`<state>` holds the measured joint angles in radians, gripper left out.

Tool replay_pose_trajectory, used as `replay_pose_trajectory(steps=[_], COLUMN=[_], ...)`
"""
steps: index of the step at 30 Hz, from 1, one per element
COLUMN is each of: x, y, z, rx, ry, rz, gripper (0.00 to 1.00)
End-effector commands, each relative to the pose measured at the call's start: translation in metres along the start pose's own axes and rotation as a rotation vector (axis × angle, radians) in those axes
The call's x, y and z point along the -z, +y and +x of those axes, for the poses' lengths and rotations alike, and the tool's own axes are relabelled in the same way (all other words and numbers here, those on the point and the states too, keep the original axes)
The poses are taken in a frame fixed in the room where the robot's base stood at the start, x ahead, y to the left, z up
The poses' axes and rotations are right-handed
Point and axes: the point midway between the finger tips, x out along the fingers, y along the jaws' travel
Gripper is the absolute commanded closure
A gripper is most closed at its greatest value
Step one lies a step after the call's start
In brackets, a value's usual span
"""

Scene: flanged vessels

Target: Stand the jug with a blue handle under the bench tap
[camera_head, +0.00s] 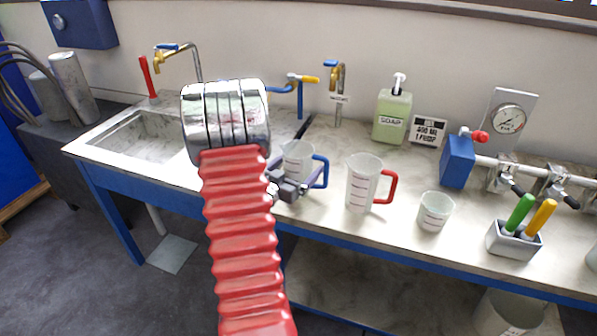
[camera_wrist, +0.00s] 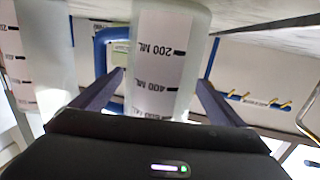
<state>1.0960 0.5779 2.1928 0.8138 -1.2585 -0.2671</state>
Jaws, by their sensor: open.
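The jug with a blue handle (camera_head: 298,158) stands upright on the bench, partly behind my arm, its blue handle (camera_head: 321,171) to the right. My gripper (camera_head: 288,186) is low at its near side. In the wrist view, which looks upside down, the marked jug body (camera_wrist: 168,55) is between the two open fingers of my gripper (camera_wrist: 160,78), with no clear contact visible. The blue handle (camera_wrist: 102,60) is beyond the left finger. A brass tap with a small label plate (camera_head: 338,78) stands at the back of the bench; its label is too small to read.
A red-handled jug (camera_head: 362,184) stands close right, with a small beaker (camera_head: 435,211) beyond. A soap bottle (camera_head: 392,115) is at the back. Another tap has blue pipe and a yellow end (camera_head: 302,79). The sink (camera_head: 142,136) is left. Bench between jug and labelled tap looks clear.

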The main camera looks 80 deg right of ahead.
Motion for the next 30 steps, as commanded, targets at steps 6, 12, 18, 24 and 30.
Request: replay_pose_trajectory(steps=[6, 12, 18, 24, 30], x=[-0.0001, -0.0001, -0.0001, -0.0001, -0.0002], y=[0.0000, 0.0000, 0.0000, 0.0000, -0.0001], z=[0.0002, 0.0001, 0.0000, 0.0000, 0.0000], rx=[0.000, 0.000, 0.000, 0.000, 0.000], ry=[0.000, 0.000, 0.000, 0.000, -0.001], rz=[0.000, 0.000, 0.000, 0.000, 0.000], gripper=[0.07, 0.07, 0.14, 0.28, 0.42])
